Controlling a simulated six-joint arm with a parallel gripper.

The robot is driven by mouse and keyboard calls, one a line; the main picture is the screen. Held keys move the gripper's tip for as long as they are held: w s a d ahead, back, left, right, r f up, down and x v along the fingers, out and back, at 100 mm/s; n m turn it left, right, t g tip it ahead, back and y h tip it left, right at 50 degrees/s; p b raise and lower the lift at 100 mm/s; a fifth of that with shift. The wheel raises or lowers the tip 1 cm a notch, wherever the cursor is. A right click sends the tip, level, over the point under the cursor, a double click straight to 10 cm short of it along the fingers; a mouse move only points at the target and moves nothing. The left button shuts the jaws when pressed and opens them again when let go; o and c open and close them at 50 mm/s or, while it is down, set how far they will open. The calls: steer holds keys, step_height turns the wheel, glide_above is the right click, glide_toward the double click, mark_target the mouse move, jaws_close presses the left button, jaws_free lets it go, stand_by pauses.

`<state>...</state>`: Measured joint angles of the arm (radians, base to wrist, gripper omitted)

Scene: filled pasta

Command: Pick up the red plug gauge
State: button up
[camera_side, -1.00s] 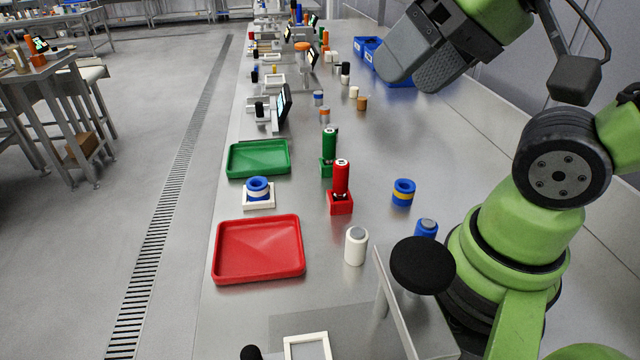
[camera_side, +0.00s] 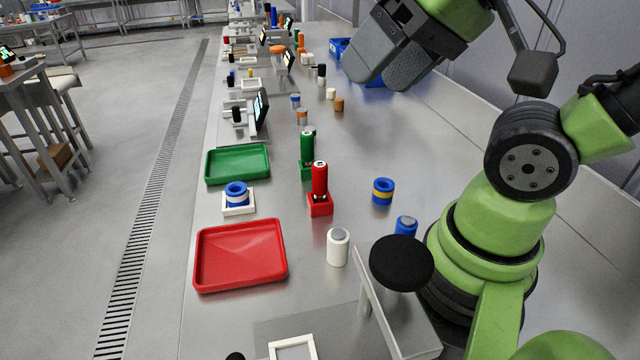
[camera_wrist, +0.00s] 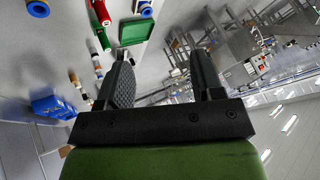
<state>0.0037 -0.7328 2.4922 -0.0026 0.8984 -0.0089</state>
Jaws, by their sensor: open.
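The red plug gauge is a red cylinder (camera_side: 319,178) with a pale, marked top, standing upright in a red square holder (camera_side: 320,207) on the steel bench. It also shows at the top edge of the wrist view (camera_wrist: 98,12), partly cut off. My gripper (camera_side: 376,76) is high above the bench, up and to the right of the gauge in the side view, well apart from it. Its two dark fingers are spread with nothing between them in the wrist view (camera_wrist: 160,60).
A green gauge (camera_side: 307,147) stands just behind the red one.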

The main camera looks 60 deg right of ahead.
steer(key=w+d+f+n+g+h, duration=0.1)
steer(key=w+d+f+n+g, duration=0.2)
steer(key=w, duration=0.4)
steer(key=n+g+h, duration=0.1)
steer(key=n+g, duration=0.1)
steer(key=g, duration=0.2)
glide_toward(320, 180)
steer(key=shift+w+d+f, duration=0.4)
steer(key=shift+d+f, duration=0.05)
steer(key=shift+d, duration=0.25)
step_height(320, 180, down, 4)
steer(key=shift+f, duration=0.25)
step_height(320, 180, down, 6)
steer(key=shift+w+a+r, duration=0.1)
steer(key=shift+r, duration=0.05)
jaws_close()
steer(key=c, duration=1.1)
jaws_free()
